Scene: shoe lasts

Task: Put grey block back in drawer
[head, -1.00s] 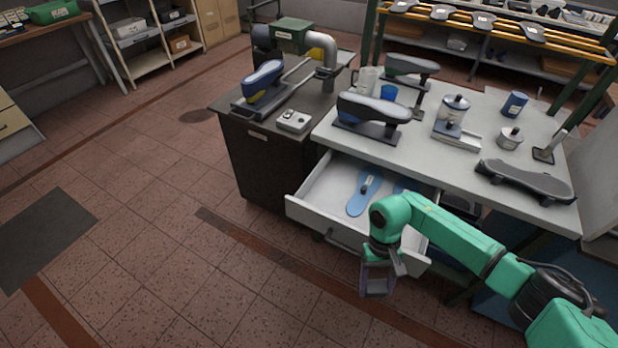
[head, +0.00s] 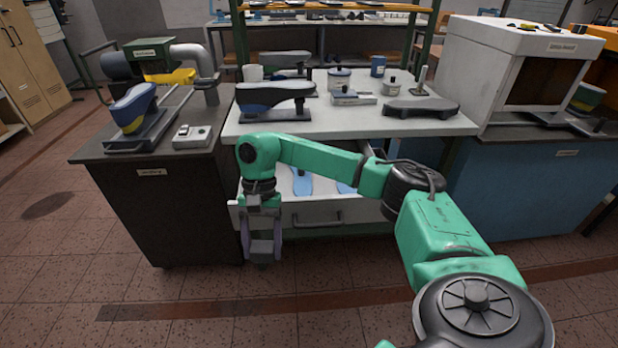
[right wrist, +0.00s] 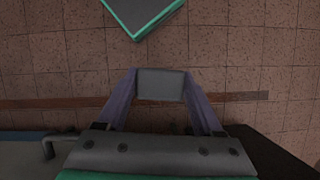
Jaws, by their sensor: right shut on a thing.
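The grey block (right wrist: 161,85) is held between the fingertips of my right gripper (right wrist: 161,88) in the right wrist view, with bare floor beneath. In the head view, my right gripper (head: 262,246) hangs fingers down in front of the left end of the open drawer (head: 350,211). There the block is hard to tell from the fingers. The drawer is pulled out under the white-topped workbench, and blue insoles (head: 302,184) lie inside it. My right arm covers much of the drawer opening. The left gripper does not show.
The workbench top (head: 300,126) carries a shoe last on a stand (head: 275,97), canisters and a dark flat form (head: 421,107). A dark cabinet (head: 185,205) stands close on the left. A blue cabinet (head: 530,190) stands right. The floor in front is clear.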

